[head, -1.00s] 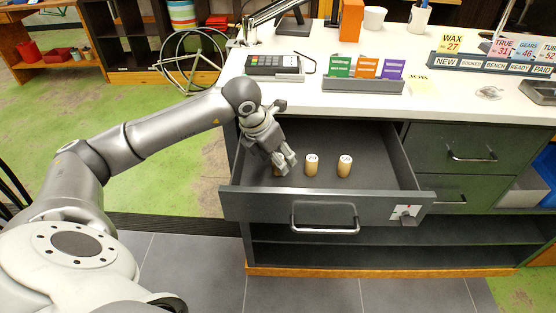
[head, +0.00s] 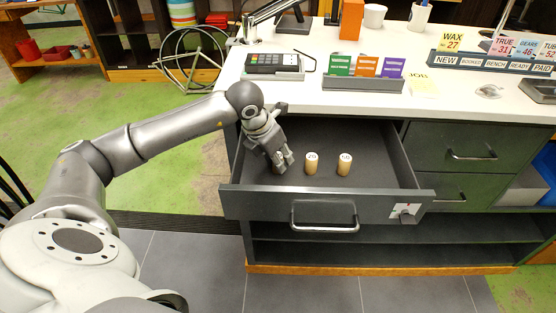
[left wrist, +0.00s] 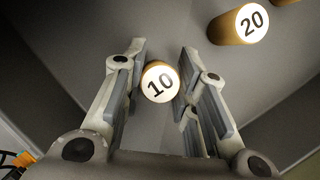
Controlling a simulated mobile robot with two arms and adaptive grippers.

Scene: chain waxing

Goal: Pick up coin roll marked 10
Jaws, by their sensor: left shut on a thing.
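The coin roll marked 10 (left wrist: 160,82) stands between the two fingers of my left gripper (left wrist: 158,90) in the left wrist view, its white top with the black number facing the camera. In the head view my left gripper (head: 282,160) reaches down into the left part of the open drawer (head: 300,207) and mostly hides that roll. The gripper is shut on the roll. I cannot tell whether the roll is clear of the drawer floor. My right gripper is not in view.
A coin roll marked 20 (left wrist: 238,24) stands close by; it also shows in the head view (head: 311,165). Another roll (head: 345,165) stands to its right. The drawer's right part is clear. The counter (head: 310,100) above holds a card terminal (head: 274,64) and coloured cards.

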